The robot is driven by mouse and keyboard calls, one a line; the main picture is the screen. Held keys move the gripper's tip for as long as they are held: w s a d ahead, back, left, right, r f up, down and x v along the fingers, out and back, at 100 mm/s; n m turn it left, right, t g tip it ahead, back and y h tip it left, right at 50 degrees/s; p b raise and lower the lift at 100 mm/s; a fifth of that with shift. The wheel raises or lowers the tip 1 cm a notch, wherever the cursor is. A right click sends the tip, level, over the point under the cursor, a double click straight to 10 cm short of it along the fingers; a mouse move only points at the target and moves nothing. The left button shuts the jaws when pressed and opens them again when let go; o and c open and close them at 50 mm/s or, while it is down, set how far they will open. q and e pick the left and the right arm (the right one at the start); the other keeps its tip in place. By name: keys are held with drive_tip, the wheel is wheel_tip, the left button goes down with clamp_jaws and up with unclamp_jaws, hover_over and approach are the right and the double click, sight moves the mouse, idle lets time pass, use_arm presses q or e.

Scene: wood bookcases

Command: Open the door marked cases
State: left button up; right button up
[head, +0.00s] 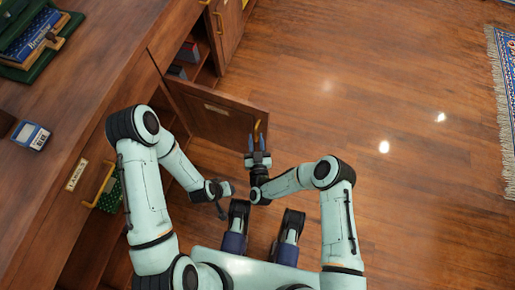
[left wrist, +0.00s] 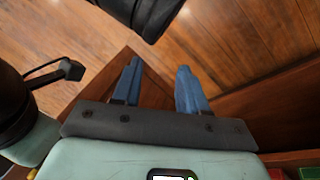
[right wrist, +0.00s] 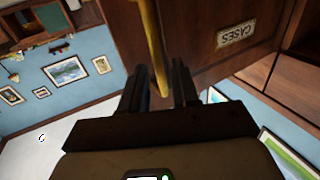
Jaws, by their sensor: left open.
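The door marked CASES (head: 215,112) stands swung out from the low cabinet at the left of the head view. Its label (right wrist: 238,35) reads upside down in the right wrist view. The door's brass handle (head: 257,128) runs between the fingers of my right gripper (head: 257,144), close on either side; it also shows in the right wrist view (right wrist: 155,45). My left gripper (left wrist: 157,85) is open and empty in the left wrist view, over the floor beside dark wood panels. In the head view its arm hangs beside the cabinet, left of my right gripper.
The open compartment (head: 187,62) behind the door holds a few book-like items. A long wooden counter (head: 70,110) runs along the left. Another brass handle (head: 100,187) sticks out nearer me. The wood floor (head: 370,100) at the right is clear up to a fringed rug (head: 505,80).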

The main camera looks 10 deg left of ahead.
use_arm(q)
drive_tip(key=shift+g+h, duration=0.4)
drive_tip(key=shift+g, duration=0.3)
drive_tip(key=s+r, duration=0.1)
drive_tip(key=s+d+p, duration=0.1)
drive_tip(key=s+d+r+p, duration=0.1)
drive_tip(key=s, duration=0.1)
drive_tip(key=shift+r, duration=0.35)
use_arm(e)
drive_tip(key=v, duration=1)
drive_tip(key=shift+s, duration=0.2)
drive_tip(key=shift+d, duration=0.1)
